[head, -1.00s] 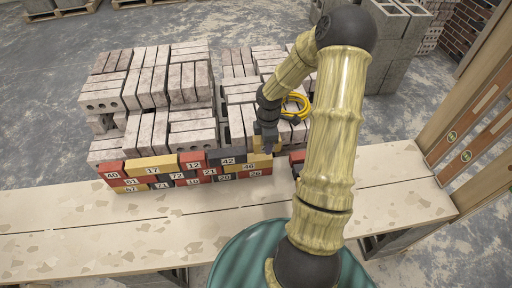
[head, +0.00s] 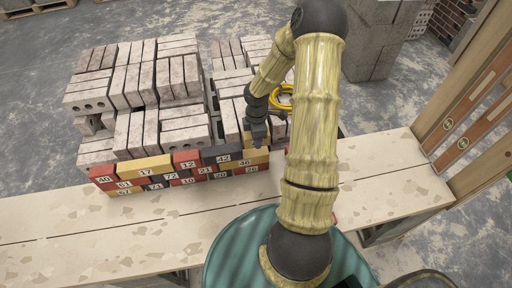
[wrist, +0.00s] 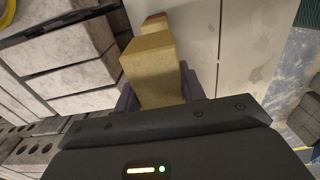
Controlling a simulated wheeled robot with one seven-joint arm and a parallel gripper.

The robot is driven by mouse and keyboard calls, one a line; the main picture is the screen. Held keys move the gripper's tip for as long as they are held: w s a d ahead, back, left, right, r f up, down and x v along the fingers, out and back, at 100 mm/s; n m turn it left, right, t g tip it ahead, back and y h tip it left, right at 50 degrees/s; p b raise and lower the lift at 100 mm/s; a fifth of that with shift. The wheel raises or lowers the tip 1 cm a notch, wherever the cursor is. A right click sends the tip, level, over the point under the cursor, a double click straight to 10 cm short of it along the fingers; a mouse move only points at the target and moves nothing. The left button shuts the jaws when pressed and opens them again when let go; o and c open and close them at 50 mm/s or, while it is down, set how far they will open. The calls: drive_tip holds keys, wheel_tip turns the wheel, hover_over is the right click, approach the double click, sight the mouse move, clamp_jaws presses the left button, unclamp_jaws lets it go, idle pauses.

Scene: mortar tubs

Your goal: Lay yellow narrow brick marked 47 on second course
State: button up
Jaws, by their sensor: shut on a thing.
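A yellow brick (wrist: 155,80) sits between the two dark fingers of my gripper (wrist: 160,92) in the wrist view; no number can be read on it. In the head view my gripper (head: 258,138) is at the right end of the brick wall, just above the yellow brick marked 46 (head: 256,157). A sliver of yellow (head: 247,138) shows beside the fingers. I cannot tell whether the held brick touches the wall.
Grey-white blocks (head: 120,85) are piled behind the wall. A yellow coiled cable (head: 283,97) lies right of them. The pale bench top (head: 70,228) is clear in front and at right (head: 385,160). A green drum (head: 232,245) stands in front.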

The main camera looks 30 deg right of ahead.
sight(257, 152)
drive_tip(key=shift+f, duration=0.75)
drive_tip(key=shift+s+d+f, duration=0.1)
drive_tip(key=shift+d+f, duration=0.05)
drive_tip(key=shift+f, duration=0.05)
drive_tip(key=shift+f, duration=0.2)
drive_tip(key=f, duration=0.3)
drive_tip(key=shift+a+f, duration=0.2)
drive_tip(key=shift+r, duration=0.1)
drive_tip(key=shift+d, duration=0.1)
